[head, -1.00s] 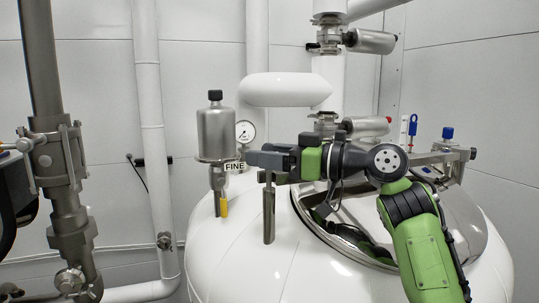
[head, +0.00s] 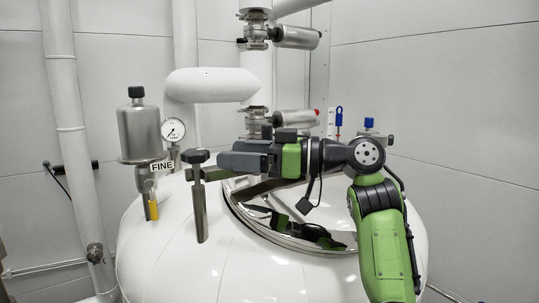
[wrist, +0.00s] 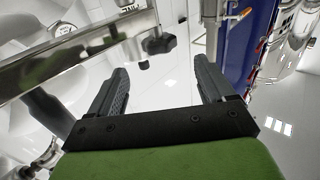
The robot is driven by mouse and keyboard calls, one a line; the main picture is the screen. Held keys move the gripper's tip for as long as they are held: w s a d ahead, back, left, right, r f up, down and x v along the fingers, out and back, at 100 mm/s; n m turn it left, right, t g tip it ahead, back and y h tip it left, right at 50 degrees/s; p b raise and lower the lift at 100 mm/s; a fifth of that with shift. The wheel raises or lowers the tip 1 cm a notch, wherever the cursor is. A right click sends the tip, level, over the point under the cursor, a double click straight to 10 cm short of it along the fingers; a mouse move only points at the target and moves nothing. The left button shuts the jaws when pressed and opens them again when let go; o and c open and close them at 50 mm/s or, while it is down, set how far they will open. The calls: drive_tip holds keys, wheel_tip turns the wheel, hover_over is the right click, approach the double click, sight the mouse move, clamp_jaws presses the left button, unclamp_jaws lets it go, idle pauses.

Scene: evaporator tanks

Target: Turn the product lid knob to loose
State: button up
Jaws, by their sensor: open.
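The product lid knob, a black lobed knob (head: 196,157), sits on top of an upright metal post at the left end of the metal lid bar (head: 213,174). In the wrist view the black knob (wrist: 158,43) shows beyond the fingertips, roughly between them, with the bar (wrist: 75,55) to its left. My gripper (head: 224,157) is open and empty, lying level with its fingers pointing left, just right of the knob in the head view. In the wrist view my gripper (wrist: 160,68) shows both grey fingers apart. No contact with the knob is visible.
The white tank (head: 160,250) carries a round shiny lid opening (head: 285,232) under my arm. A blue knob (head: 370,123) is at the right. Pipes and valves rise behind.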

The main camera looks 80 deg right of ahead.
drive_tip(key=s, duration=0.6)
drive_tip(key=shift+s, duration=0.4)
drive_tip(key=shift+d, duration=0.1)
